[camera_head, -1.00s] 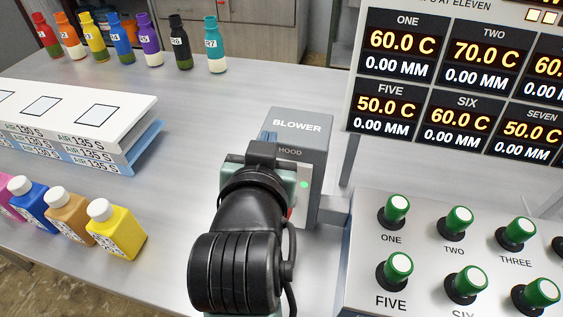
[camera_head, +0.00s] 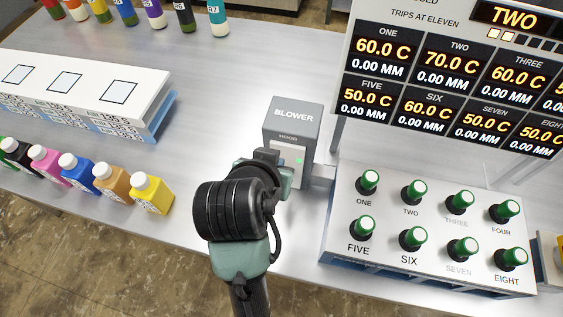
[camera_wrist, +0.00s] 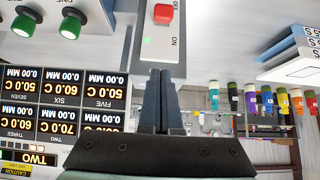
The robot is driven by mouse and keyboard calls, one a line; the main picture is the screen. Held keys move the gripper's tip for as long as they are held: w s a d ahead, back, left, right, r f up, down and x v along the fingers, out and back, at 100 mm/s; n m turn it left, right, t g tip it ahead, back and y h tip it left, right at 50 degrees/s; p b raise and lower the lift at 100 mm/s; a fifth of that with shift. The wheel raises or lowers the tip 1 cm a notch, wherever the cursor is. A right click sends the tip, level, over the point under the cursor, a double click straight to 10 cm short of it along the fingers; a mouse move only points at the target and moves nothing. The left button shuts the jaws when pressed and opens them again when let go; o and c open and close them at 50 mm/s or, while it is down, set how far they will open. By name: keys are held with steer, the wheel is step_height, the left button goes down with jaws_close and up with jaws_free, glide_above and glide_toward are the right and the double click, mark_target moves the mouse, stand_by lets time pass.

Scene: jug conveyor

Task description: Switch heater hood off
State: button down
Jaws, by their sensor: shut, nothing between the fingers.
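The grey blower box (camera_head: 293,118), labelled BLOWER and HOOD, stands upright on the table. A green light shows on its front panel, and my arm covers the lower part of that panel. In the wrist view, which is upside down, the panel (camera_wrist: 148,58) carries a red switch (camera_wrist: 163,13) at the end marked OFF. The green light is lit on the side towards ON. My gripper (camera_wrist: 162,75) is shut and empty, its fingertips at the panel below the switch in that picture. I cannot tell whether they touch it.
A box of green knobs (camera_head: 345,205) stands right of the blower, below a temperature display board (camera_head: 432,85). A white layered block (camera_head: 95,80) and a row of coloured bottles (camera_head: 152,193) are on the left. Bare table lies between the block and the blower.

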stand_by(0.3)
steer(key=p+x, duration=0.2)
steer(key=x, duration=0.8)
steer(key=shift+s+a+f+p, duration=0.1)
steer(key=shift+s+f+p, duration=0.1)
steer(key=shift+s+f, duration=0.3)
steer(key=shift+s+a+f+p, duration=0.1)
steer(key=shift+s+f+p, duration=0.15)
steer(key=shift+f, duration=0.4)
steer(key=shift+s+a+f+p, duration=0.1)
steer(key=shift+s+f+p, duration=0.1)
steer(key=shift+s+f, duration=0.3)
steer(key=shift+w+f, duration=0.1)
steer(key=shift+f+b, duration=0.1)
steer(key=shift+b, duration=0.25)
steer(key=shift+f+b, duration=0.15)
steer(key=shift+b, duration=0.2)
steer(key=shift+s, duration=0.25)
